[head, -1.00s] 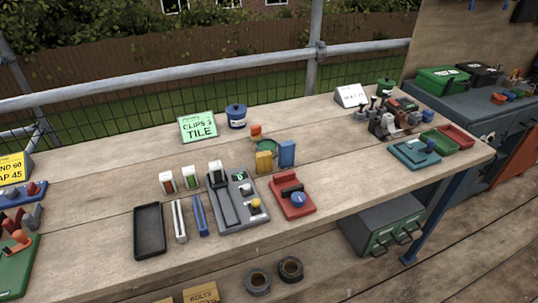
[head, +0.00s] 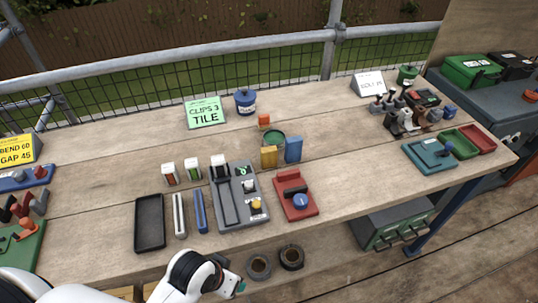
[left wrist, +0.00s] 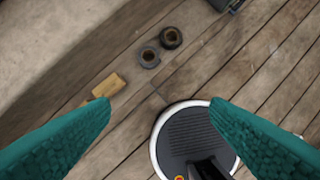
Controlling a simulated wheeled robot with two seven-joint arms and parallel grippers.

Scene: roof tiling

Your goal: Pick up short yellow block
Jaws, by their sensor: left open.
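The short yellow block (head: 268,157) stands on the wooden bench near its middle. My left arm reaches in at the bottom of the head view, and a teal part of my left gripper (head: 241,287) shows there, in front of the bench edge and well away from the yellow block. In the left wrist view my left gripper (left wrist: 160,108) has its two teal fingers wide apart with nothing between them. My right gripper is not seen.
Near the block are a grey fixture (head: 240,211), a red fixture (head: 296,201), an orange block (head: 264,120) and a black tray (head: 150,222). Two dark rolls (left wrist: 160,47) and a tan box (left wrist: 109,86) lie below. The bench's right middle (head: 350,150) is clear.

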